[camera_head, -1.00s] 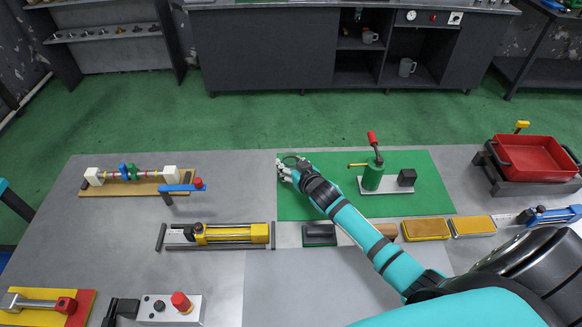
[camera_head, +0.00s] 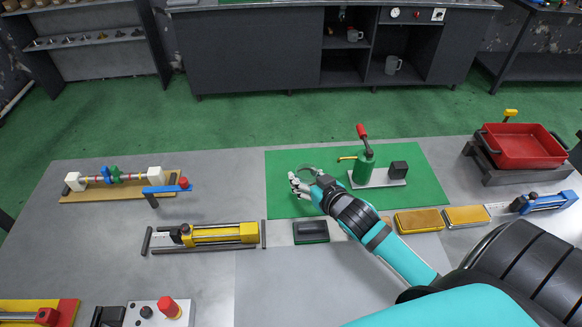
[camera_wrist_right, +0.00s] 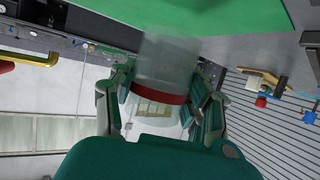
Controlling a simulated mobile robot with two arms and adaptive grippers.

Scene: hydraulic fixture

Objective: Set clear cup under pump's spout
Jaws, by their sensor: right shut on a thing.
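The clear cup (camera_wrist_right: 166,62) with a red band is held between the fingers of my right gripper (camera_wrist_right: 160,100) in the right wrist view. In the head view my right gripper (camera_head: 304,186) is over the left part of the green mat, and only the cup's thin rim (camera_head: 309,169) shows clearly beside it. The pump (camera_head: 364,167) is a green cylinder with a red-tipped lever, on a white base at the right of the mat. Its yellow spout (camera_head: 347,158) points left toward the cup, with a gap between. My left gripper is out of view.
The green mat (camera_head: 285,205) is bare left of the pump. A black block (camera_head: 398,169) stands on the pump's base. A dark pad (camera_head: 311,232) and yellow pads (camera_head: 419,221) line the mat's front. A red tray (camera_head: 524,147) stands at the right.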

